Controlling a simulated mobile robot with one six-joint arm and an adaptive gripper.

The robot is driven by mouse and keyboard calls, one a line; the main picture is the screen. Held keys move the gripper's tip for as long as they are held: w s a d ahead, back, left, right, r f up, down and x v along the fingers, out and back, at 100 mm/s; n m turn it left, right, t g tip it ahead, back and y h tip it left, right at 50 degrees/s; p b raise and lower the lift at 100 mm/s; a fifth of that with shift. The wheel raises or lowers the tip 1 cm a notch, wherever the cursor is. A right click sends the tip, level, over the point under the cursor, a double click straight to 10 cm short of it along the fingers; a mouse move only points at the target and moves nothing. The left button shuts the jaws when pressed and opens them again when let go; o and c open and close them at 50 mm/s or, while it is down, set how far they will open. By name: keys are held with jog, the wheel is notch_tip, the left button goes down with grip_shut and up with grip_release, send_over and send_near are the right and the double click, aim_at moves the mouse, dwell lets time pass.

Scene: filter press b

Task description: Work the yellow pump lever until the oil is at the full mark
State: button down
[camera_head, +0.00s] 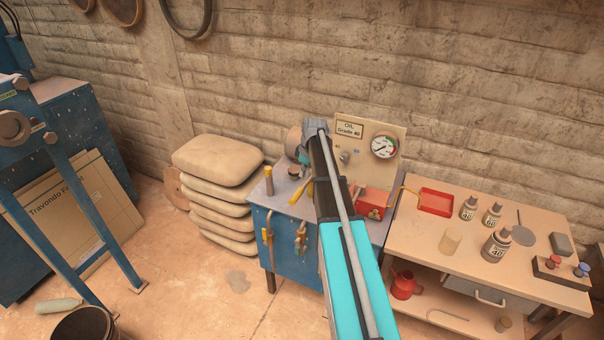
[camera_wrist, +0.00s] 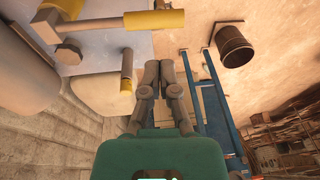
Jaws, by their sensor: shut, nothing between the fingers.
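The blue pump cabinet (camera_head: 283,250) stands against the wall, with several yellow-gripped handles. One yellow handle (camera_head: 302,191) leans over its top, and a short yellowish upright rod (camera_head: 268,180) stands at its left corner. Which is the pump lever is hard to tell. In the wrist view, a pale rod with a yellow grip (camera_wrist: 155,21) lies at the top, and a shorter yellow-ended rod (camera_wrist: 127,72) is just left of my gripper (camera_wrist: 153,68). My gripper is shut and empty, apart from both. In the head view, my arm hides its fingers. I see no oil level or full mark.
Behind the cabinet, a panel (camera_head: 399,133) carries a dial gauge (camera_head: 384,146) and an oil grade 40 label. Stacked sacks (camera_head: 218,162) stand left. A right-hand table (camera_head: 405,238) holds a red tray (camera_head: 436,203) and bottles. Floor in front is partly clear.

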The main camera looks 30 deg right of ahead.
aim_at(296, 195)
jog(key=shift+b+x, duration=4.5)
jog(key=shift+x, duration=0.4)
